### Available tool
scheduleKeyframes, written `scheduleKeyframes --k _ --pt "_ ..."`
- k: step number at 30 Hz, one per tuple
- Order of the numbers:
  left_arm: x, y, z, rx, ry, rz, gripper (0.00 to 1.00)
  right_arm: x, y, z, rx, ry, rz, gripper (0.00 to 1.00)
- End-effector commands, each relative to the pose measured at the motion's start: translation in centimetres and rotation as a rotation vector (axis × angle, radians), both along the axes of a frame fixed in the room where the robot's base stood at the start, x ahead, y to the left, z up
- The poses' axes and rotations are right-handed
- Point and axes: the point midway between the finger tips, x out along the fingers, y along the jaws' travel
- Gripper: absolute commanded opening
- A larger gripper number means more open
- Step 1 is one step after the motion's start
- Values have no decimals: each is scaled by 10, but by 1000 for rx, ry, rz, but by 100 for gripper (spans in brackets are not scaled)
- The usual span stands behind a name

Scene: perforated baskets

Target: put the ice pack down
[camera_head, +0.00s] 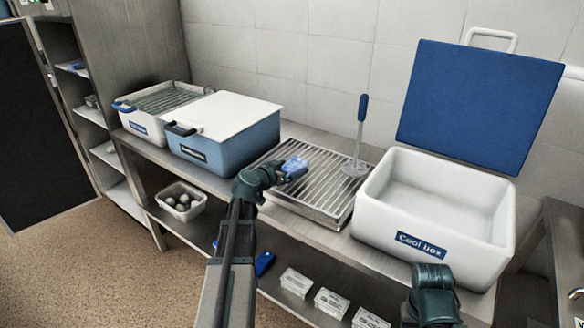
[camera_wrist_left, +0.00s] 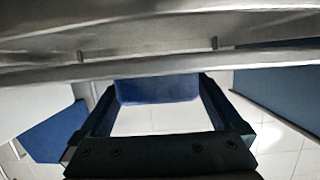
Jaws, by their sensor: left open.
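The ice pack (camera_head: 295,165) is a small blue, slightly glossy block at the left part of the slatted metal rack (camera_head: 335,212). My left gripper (camera_head: 287,174) is at the ice pack, low over the rack, with its jaws open. In the left wrist view the open fingers (camera_wrist_left: 158,105) stand on either side of a blue piece (camera_wrist_left: 158,88), which looks like the ice pack; any touch cannot be told. Of my right arm only a dark wrist part shows at the lower right of the head view; its fingers are out of the picture.
The white cool box (camera_head: 415,232) stands open and empty-looking right of the rack, its blue lid (camera_head: 480,100) raised. A blue box with a white lid (camera_head: 232,112) and a white basket (camera_head: 135,118) stand left. A blue-handled tool (camera_head: 361,125) stands upright at the rack's back.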

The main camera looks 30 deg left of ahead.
Motion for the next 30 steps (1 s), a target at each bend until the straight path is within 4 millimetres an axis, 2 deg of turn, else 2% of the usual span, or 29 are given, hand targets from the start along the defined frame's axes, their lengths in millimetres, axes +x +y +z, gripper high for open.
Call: scheduleKeyframes --k 1,6,15,21,30 --pt "-12 -1 5 0 0 2 100 0 0 5 0 0 0 50" --pt "-48 2 17 0 0 4 100 0 0 17 0 0 0 50" --pt "-94 7 30 1 0 3 100 0 0 30 0 0 0 50" --pt "-106 8 33 0 0 1 100 0 0 33 0 0 0 50" --pt "-107 8 33 0 0 1 100 0 0 33 0 0 0 50"
